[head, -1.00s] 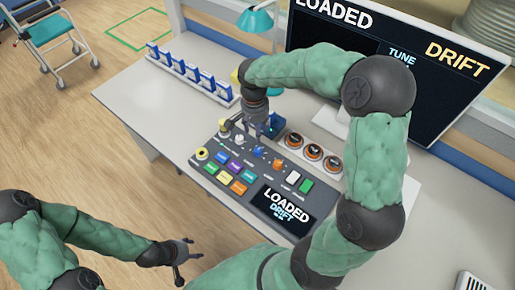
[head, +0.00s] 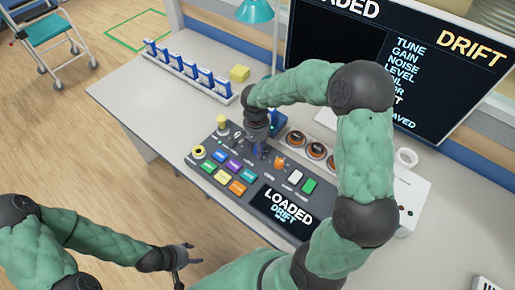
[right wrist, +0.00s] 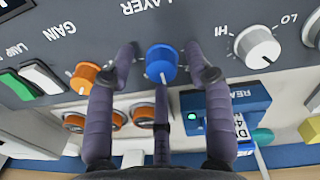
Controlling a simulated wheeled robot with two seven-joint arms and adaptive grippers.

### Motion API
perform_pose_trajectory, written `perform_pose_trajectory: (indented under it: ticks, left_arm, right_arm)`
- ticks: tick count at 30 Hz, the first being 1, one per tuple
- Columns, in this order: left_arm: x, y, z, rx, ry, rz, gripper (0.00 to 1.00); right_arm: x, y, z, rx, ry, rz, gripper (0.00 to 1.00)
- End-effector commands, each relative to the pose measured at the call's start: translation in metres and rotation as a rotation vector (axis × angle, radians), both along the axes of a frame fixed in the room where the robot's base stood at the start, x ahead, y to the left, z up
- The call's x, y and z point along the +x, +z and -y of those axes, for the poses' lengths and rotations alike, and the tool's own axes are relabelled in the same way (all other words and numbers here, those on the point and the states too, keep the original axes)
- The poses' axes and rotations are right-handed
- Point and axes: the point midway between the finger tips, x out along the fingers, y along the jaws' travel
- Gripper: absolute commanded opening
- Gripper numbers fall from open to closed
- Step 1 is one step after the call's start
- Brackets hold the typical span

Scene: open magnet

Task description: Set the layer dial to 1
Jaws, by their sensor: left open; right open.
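The blue layer dial (right wrist: 161,63) sits on the grey console (head: 215,193) under the word LAYER. A white pointer line on it faces the bottom of the right wrist view. My right gripper (right wrist: 164,72) is open, with fingers on both sides of the dial; I cannot tell if they touch it. In the head view my right gripper (head: 257,147) is over the console and hides the dial. The dial's numbers do not show clearly. My left gripper (head: 181,258) is open and empty, off the console's near left side.
An orange GAIN knob (right wrist: 86,76) and a white HI/LO knob (right wrist: 257,46) flank the dial. A blue reader (right wrist: 224,112) is close by. The console display (head: 284,211) reads LOADED, DRIFT. Coloured buttons, a yellow block (head: 239,73) and a blue-fronted rack (head: 190,73) stand nearby.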

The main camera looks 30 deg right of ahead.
Motion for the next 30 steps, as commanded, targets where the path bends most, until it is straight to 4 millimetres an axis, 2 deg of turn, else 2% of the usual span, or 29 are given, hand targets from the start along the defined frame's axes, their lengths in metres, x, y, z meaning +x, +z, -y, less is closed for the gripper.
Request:
perform_pose_trajectory:
  ticks: [3, 11, 12, 17, 18, 30]
  left_arm:
    - [0.0, -0.0021, 0.0, 0.0, 0.0, 0.0, 0.57]
    - [0.0, -0.0018, 0.0, 0.0, 0.0, 0.0, 0.57]
    - [0.0, -0.0018, 0.0, 0.0, 0.0, 0.0, 0.57]
    - [0.0001, -0.0019, 0.0, 0.0, 0.0, 0.0, 0.57]
    - [0.0001, -0.0019, 0.0, 0.0, 0.0, 0.0, 0.57]
    - [0.0, -0.0017, 0.0, 0.0, 0.0, 0.0, 0.57]
  right_arm:
    - [-0.0002, -0.0059, 0.0, 0.0, 0.0, 0.0, 0.53]
    - [-0.0002, -0.0062, 0.0, 0.0, 0.001, 0.0, 0.53]
    - [-0.0002, -0.0062, 0.0, 0.0, 0.001, 0.0, 0.47]
    - [-0.0002, -0.0061, -0.0002, 0.0, 0.001, 0.0, 0.02]
    - [-0.0003, -0.0062, -0.0004, 0.0, 0.001, 0.0, 0.0]
    - [-0.0022, -0.0074, -0.0022, 0.003, 0.004, -0.006, 0.0]
